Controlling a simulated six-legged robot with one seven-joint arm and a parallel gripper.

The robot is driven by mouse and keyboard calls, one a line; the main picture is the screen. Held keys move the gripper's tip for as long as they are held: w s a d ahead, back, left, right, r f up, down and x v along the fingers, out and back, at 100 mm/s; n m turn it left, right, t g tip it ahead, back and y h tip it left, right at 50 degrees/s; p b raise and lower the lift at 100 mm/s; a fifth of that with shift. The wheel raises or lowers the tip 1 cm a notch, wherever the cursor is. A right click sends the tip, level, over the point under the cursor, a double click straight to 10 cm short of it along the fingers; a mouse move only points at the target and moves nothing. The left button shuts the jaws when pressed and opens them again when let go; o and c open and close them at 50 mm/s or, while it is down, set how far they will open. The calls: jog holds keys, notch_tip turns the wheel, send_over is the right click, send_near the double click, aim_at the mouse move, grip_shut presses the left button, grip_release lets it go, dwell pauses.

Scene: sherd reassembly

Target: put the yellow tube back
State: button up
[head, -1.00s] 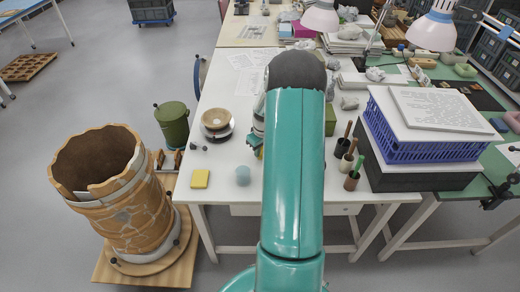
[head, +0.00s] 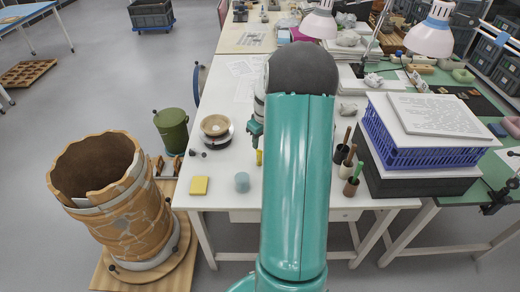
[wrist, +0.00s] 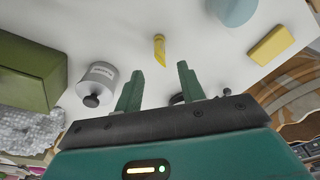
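The yellow tube (head: 259,157) is a small piece on the white table, partly hidden by my arm in the head view. In the wrist view the yellow tube (wrist: 160,48) shows whole, just beyond the gap between my fingertips, with bare table around it. My gripper (wrist: 160,74) is open, with two green fingers apart and nothing between them. In the head view my gripper (head: 256,130) shows at the left edge of my arm, above the tube in the picture. I cannot make out a place that clearly belongs to the tube.
A pale blue cylinder (head: 242,182) and a yellow block (head: 199,186) lie near the table's front edge. A bowl (head: 215,126) stands left. The wrist view shows a labelled grey jar (wrist: 97,80) and a green box (wrist: 30,75). A large cracked pot (head: 115,200) stands off the table.

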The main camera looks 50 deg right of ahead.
jog(key=shift+s+r, duration=0.15)
jog(key=shift+r, duration=1.25)
jog(key=a+r+n+t+h, duration=0.1)
jog(key=a+r, duration=0.7)
jog(key=a, duration=0.3)
jog(key=a+r+t, duration=0.1)
jog(key=a+r, duration=0.6)
jog(key=a, duration=0.5)
jog(key=s+a+r+t, duration=0.1)
jog(key=s+a+r, duration=0.1)
jog(key=s+a, duration=0.5)
jog(key=s+a+r+t+y, duration=0.1)
jog(key=s+a+r, duration=0.1)
jog(key=s+a, duration=0.5)
jog(key=a, duration=0.3)
jog(key=shift+a+r, duration=0.3)
jog(key=shift+a, duration=0.1)
jog(key=shift+d, duration=0.25)
